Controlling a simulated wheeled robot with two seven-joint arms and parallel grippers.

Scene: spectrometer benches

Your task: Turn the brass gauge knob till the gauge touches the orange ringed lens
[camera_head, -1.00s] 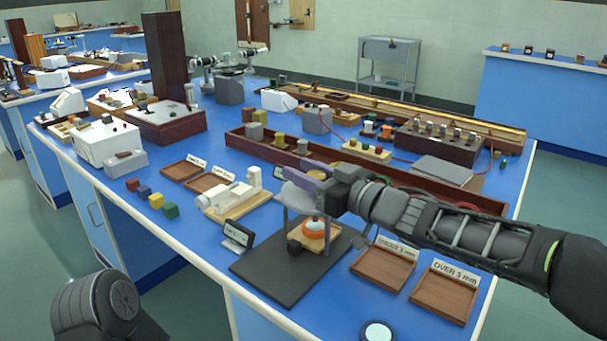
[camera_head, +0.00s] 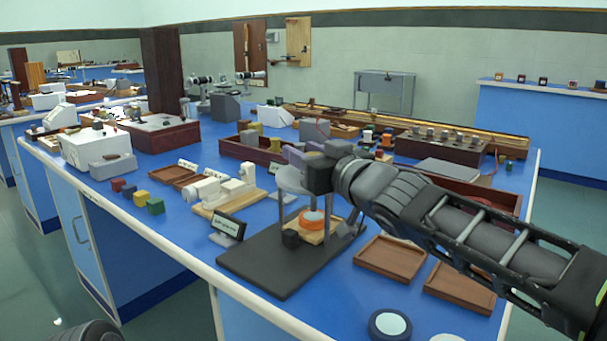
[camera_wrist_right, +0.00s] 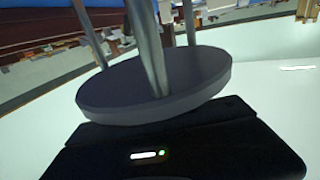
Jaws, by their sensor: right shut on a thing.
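The orange ringed lens (camera_head: 312,217) lies on a small wooden block under the gauge stand, on a dark base plate (camera_head: 265,268). The stand has steel posts and a round grey plate (camera_head: 291,181); a round grey plate with posts fills the wrist view (camera_wrist_right: 155,88). My right gripper (camera_head: 303,156) is at the top of the stand, shut, with its jaws at the knob's place. The brass knob is hidden by the gripper. I cannot tell whether the gauge tip touches the lens.
A small dark display (camera_head: 228,226) stands at the plate's left. Wooden trays (camera_head: 391,258) lie to the right. A round dark-rimmed lens (camera_head: 390,323) is at the front edge. Small coloured cubes (camera_head: 140,198) and a white instrument (camera_head: 222,190) are to the left.

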